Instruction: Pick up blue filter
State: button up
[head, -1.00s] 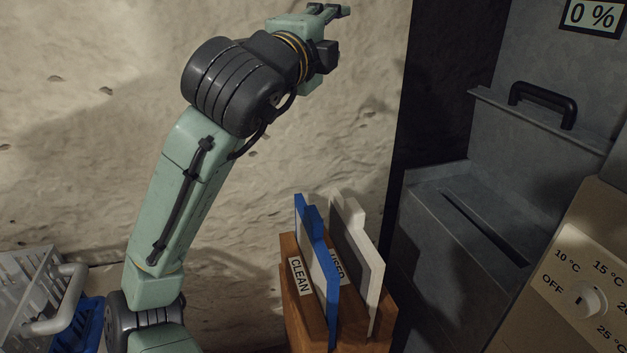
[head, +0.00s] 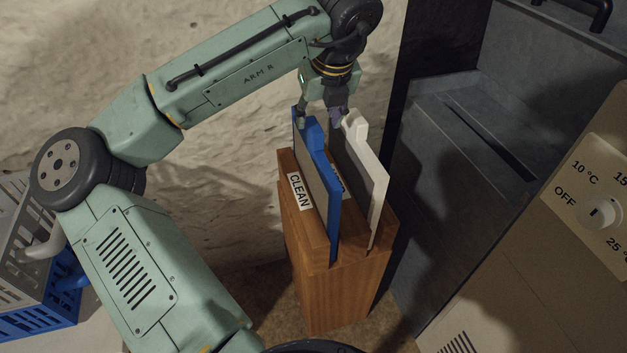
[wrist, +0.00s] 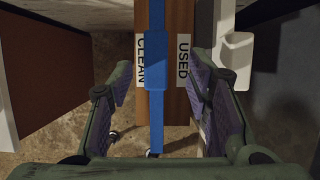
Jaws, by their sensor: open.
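The blue filter (head: 323,158) stands upright in the slot of a wooden holder marked CLEAN, in the head view. In the wrist view the filter (wrist: 156,75) shows edge-on as a blue strip with a wider tab, between my two fingers. My gripper (head: 321,118) is open and points down at the filter's top in the head view. In the wrist view my gripper (wrist: 159,92) has a finger on each side of the blue tab, with clear gaps on both sides. Whether the fingertips are below the tab's top I cannot tell.
A white-framed filter (head: 370,180) stands close on the right, in the slot marked USED. The wooden holder (head: 338,292) stands between the rough wall and a grey metal unit (head: 440,150). White and blue crates (head: 35,300) are at the left.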

aim_at(314, 125)
jog(key=x, duration=0.4)
jog(key=shift+w+a+f, duration=0.1)
jog(key=shift+a+f, duration=0.2)
jog(key=shift+f, duration=0.05)
jog(key=shift+c, duration=0.6)
grip_shut()
